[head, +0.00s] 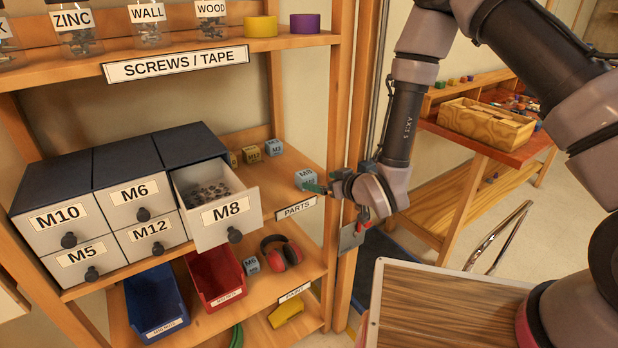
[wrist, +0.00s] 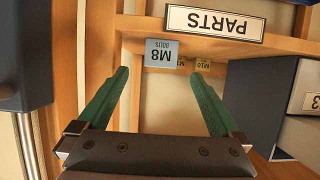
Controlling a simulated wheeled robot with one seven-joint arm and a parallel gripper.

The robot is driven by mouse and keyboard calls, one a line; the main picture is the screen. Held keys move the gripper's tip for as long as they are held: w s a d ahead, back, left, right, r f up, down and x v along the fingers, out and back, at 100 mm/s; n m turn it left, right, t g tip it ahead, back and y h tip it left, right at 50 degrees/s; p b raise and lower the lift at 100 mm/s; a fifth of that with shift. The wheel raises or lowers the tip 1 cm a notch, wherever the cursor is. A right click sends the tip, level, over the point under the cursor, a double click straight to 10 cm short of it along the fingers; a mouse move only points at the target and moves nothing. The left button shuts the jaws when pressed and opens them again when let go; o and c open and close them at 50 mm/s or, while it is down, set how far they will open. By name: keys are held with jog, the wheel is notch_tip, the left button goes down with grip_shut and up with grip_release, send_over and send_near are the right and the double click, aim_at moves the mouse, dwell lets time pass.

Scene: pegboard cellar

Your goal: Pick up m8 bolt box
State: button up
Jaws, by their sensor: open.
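The M8 bolt box (head: 306,178) is a small light-blue cube near the front right end of the PARTS shelf. In the wrist view its M8 BOLTS label (wrist: 165,52) appears upside down. My gripper (head: 318,188) is at the shelf's right end, close to the box. In the wrist view my open gripper (wrist: 158,76) has its two green fingers spread wide, and the box shows between and beyond their tips. Nothing is held. In the head view a green finger covers part of the box's lower side.
Yellow boxes (head: 251,154) and another light-blue box (head: 274,147) sit farther back. The M8 drawer (head: 233,221) stands pulled out to the left. A wooden post (head: 347,120) borders the shelf's right. Red ear muffs (head: 281,252) and a light-blue box (head: 251,265) lie below.

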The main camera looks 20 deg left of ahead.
aim_at(310, 177)
jog(key=x, duration=0.7)
jog(key=shift+w+a+r, duration=0.1)
jog(key=shift+w+a, duration=0.05)
jog(key=shift+a, duration=0.05)
grip_shut()
